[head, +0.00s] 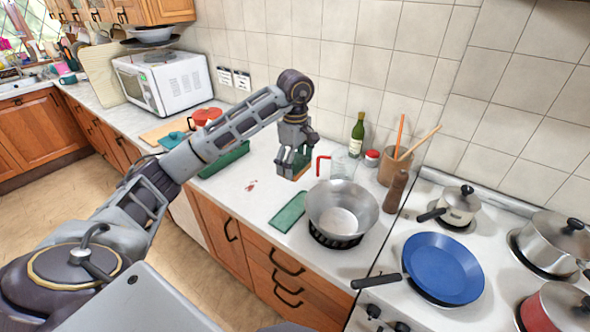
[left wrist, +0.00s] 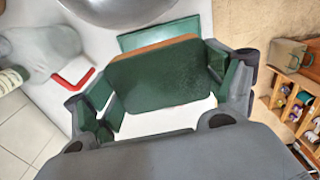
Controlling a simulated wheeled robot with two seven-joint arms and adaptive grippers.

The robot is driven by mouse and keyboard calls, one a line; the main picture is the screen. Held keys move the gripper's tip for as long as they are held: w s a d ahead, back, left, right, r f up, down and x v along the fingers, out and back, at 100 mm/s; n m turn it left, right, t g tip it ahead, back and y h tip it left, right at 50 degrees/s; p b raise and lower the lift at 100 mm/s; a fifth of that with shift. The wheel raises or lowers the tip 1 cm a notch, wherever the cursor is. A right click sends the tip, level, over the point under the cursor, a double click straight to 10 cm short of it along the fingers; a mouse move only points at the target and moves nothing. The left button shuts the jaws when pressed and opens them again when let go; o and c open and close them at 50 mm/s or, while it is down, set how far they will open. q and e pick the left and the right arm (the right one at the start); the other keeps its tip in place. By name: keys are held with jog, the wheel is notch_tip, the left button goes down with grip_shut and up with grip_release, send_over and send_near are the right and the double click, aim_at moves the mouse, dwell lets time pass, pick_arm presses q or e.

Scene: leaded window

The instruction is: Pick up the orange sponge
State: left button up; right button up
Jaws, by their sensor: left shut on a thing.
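The orange sponge shows in the left wrist view (left wrist: 158,74) with a green face towards the camera and an orange edge along its far side. My left gripper is shut on it, one finger at each end. In the head view my left gripper (head: 292,158) is over the counter, left of the metal bowl. There only a little of the sponge (head: 300,173) shows below the fingers. How far it is above the counter is hard to tell. My right gripper is in neither view.
A flat green item (head: 289,212) lies on the white counter beside the metal bowl (head: 342,208). A measuring jug with a red handle (head: 343,166) and a green bottle (head: 357,135) stand behind. A blue pan (head: 443,268) is on the stove. The counter's front left is fairly clear.

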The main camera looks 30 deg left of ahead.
pick_arm(q)
jog(key=shift+r, duration=0.25)
dwell(0.3)
jog(key=shift+o, duration=0.6)
jog(key=c, duration=0.4)
jog(key=shift+o, duration=0.2)
dwell(0.4)
